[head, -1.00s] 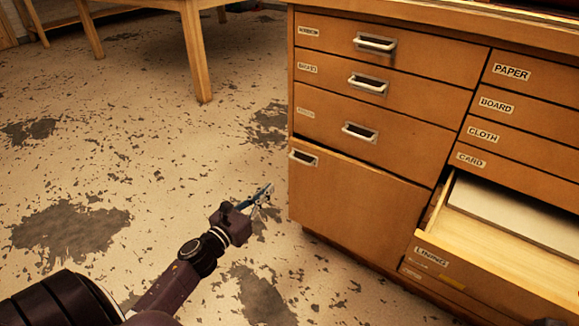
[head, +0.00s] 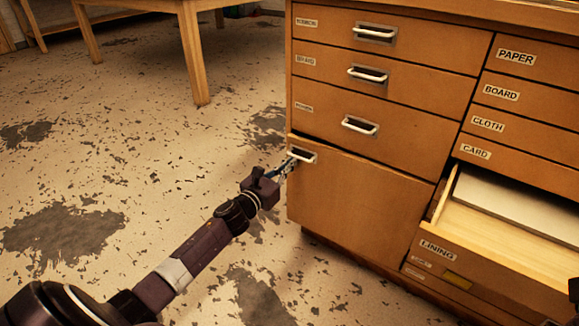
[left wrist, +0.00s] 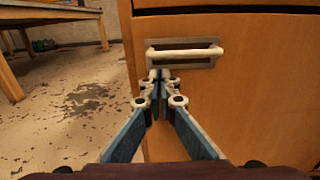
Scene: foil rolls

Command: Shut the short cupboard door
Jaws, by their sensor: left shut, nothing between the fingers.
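The short cupboard door (head: 360,200) is the plain wooden front below three drawers at the cabinet's left. It looks slightly ajar, with a thin dark gap along its top edge. Its pale bar handle (head: 302,155) is at its upper left and also shows in the left wrist view (left wrist: 185,52). My left gripper (head: 292,164) is shut and empty, its fingertips at the handle. In the left wrist view the fingertips (left wrist: 160,76) are just below the handle's left part; whether they touch it or the door I cannot tell.
An open drawer labelled LINING (head: 490,262) juts out right of the door, holding a pale sheet (head: 515,205). Closed drawers are above. A wooden table (head: 190,50) stands at the back left. The worn floor (head: 130,160) left of the cabinet is clear.

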